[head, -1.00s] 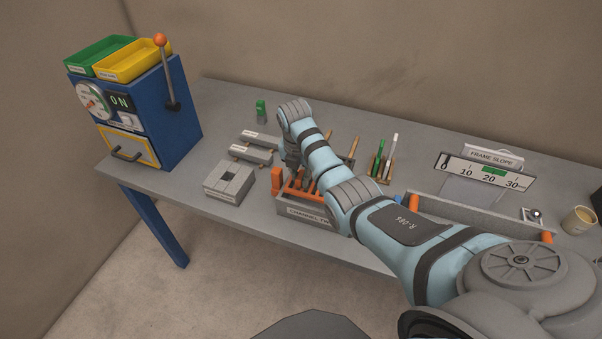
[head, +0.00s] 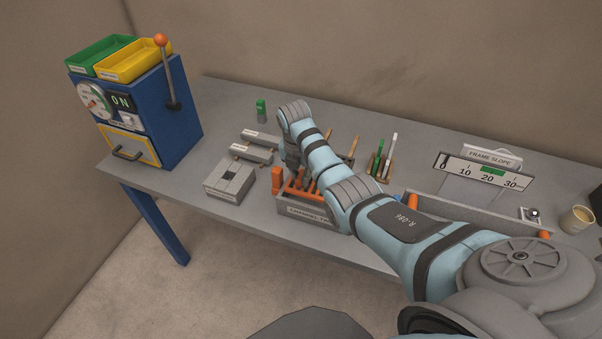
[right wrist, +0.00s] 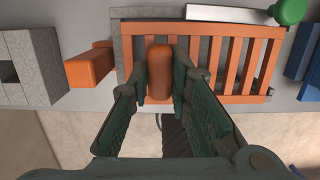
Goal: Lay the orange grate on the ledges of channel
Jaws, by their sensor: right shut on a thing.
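The orange grate (head: 299,189) is a slatted panel at the channel (head: 298,209), a grey labelled box near the table's front edge. In the right wrist view the grate (right wrist: 235,65) spans most of the channel's top, and the channel's grey wall (right wrist: 124,45) shows at its left end. My right gripper (right wrist: 158,85) is shut on the grate's rounded orange handle (right wrist: 158,72). In the head view my right gripper (head: 296,178) is partly hidden by its own arm. I cannot tell whether the grate touches the ledges. My left gripper is not in view.
An orange block (head: 277,180) stands just left of the channel. A grey slotted block (head: 230,182) and grey bars (head: 252,152) lie farther left. A blue machine (head: 150,115) stands at the left end. A pen rack (head: 380,169) is behind my right arm.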

